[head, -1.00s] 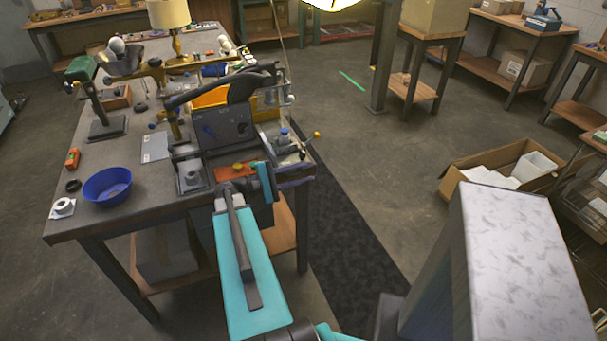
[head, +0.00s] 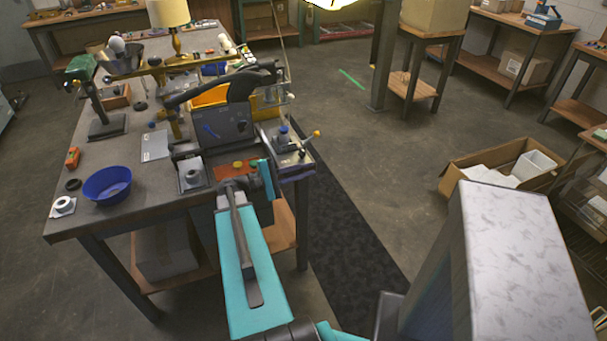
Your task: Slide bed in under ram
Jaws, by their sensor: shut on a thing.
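The bed (head: 289,153) is a small grey plate at the right edge of the workbench. It carries a blue-topped part (head: 283,134) and a lever with an orange knob (head: 317,133). I cannot pick out the ram's lower end. My teal arm reaches up from below. My gripper (head: 288,173) is at the bed's near edge and shut on it; it is small and partly hidden, so the contact is unclear.
Dark matting (head: 345,220) covers the floor right of the bench. An open carton (head: 505,165) stands farther right.

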